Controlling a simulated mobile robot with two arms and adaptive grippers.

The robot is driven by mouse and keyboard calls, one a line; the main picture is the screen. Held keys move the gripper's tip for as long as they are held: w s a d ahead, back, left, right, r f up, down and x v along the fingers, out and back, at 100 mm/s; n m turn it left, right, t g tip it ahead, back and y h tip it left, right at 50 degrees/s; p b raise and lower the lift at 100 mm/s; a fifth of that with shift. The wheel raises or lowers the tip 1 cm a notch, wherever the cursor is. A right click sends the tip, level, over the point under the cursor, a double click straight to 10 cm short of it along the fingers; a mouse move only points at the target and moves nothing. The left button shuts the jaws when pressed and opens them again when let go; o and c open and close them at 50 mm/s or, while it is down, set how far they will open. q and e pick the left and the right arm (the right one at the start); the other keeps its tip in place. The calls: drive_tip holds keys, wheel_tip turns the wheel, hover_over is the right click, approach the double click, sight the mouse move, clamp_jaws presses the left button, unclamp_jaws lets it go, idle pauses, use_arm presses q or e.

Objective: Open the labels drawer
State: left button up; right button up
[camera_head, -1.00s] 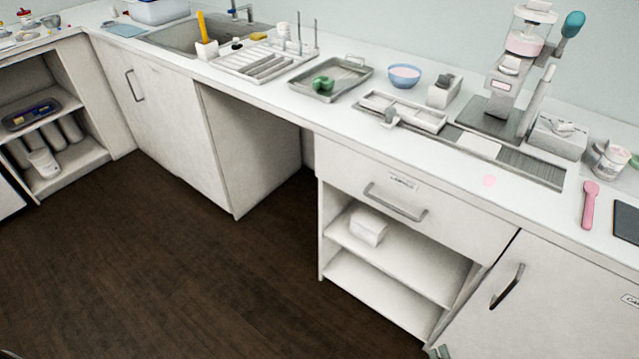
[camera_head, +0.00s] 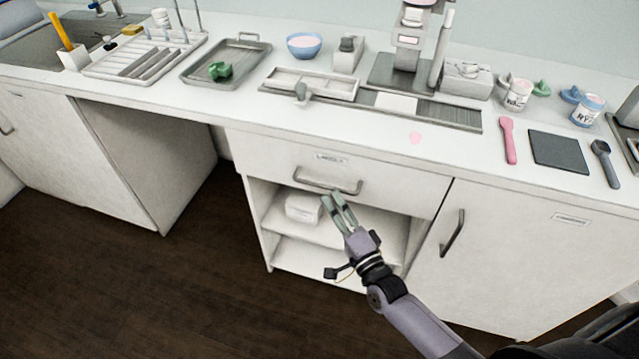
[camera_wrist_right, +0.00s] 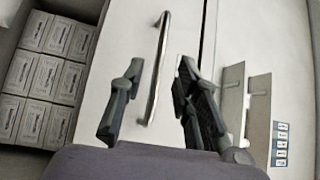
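The labels drawer (camera_head: 385,180) is shut, flush under the worktop, with a small label plate (camera_head: 331,158) too small to read surely. Its grey bar handle (camera_head: 328,182) runs across the front. My right gripper (camera_head: 338,206) is just below the handle, its two fingers apart. In the right wrist view, the handle (camera_wrist_right: 160,60) runs up the picture between the open fingers of the right gripper (camera_wrist_right: 157,88). I cannot tell whether any finger touches it. My left gripper is not in view.
An open shelf with a white packet (camera_head: 303,207) is below the drawer. The wrist view shows stacked boxes (camera_wrist_right: 45,85). A cupboard door with a dark handle (camera_head: 452,233) is on the right. A pink spatula (camera_head: 508,140) and tray (camera_head: 226,62) lie on the worktop.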

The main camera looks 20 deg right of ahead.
sight(320, 184)
drive_tip(key=x, duration=0.7)
drive_tip(key=shift+c, duration=0.5)
drive_tip(key=shift+f, duration=0.1)
clamp_jaws()
